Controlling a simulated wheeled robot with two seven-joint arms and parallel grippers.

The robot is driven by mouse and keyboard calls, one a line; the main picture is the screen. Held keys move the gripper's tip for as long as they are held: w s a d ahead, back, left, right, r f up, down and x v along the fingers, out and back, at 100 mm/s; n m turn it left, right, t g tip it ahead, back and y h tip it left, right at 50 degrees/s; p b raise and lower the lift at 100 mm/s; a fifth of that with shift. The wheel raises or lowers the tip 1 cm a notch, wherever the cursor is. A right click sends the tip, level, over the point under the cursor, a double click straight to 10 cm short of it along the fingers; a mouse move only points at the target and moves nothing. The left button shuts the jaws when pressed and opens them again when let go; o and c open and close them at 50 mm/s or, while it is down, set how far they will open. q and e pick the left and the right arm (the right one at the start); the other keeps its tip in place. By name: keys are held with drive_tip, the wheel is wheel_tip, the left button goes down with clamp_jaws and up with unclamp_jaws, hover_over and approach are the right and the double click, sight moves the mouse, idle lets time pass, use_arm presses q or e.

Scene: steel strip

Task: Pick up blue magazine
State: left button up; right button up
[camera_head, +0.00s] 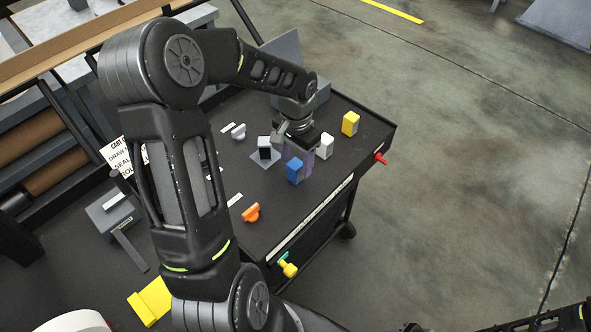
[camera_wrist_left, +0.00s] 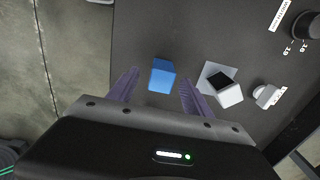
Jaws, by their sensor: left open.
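The blue magazine (camera_head: 295,170) is a small blue block standing on the dark cart top in the head view. In the left wrist view the blue magazine (camera_wrist_left: 162,76) lies between the two purple fingers. My left gripper (camera_head: 297,163) is above the cart top with its fingers around the blue magazine's place; it also shows in the left wrist view (camera_wrist_left: 158,90). It is open, with a gap between each finger and the block. Whether the fingertips reach down beside the block is hard to tell. My right gripper is not clearly seen.
A white block (camera_head: 325,146) and a yellow block (camera_head: 350,123) stand to the right of the gripper. A black-and-white block (camera_head: 265,147) on a grey plate is to the left. An orange piece (camera_head: 251,212) lies nearer the front edge.

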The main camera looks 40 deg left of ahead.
use_arm(q)
wheel_tip(320, 180, down, 5)
drive_tip(key=shift+a+r+p, duration=0.15)
drive_tip(key=shift+p, duration=0.35)
drive_tip(key=shift+c, duration=0.4)
clamp_jaws()
idle(0.4)
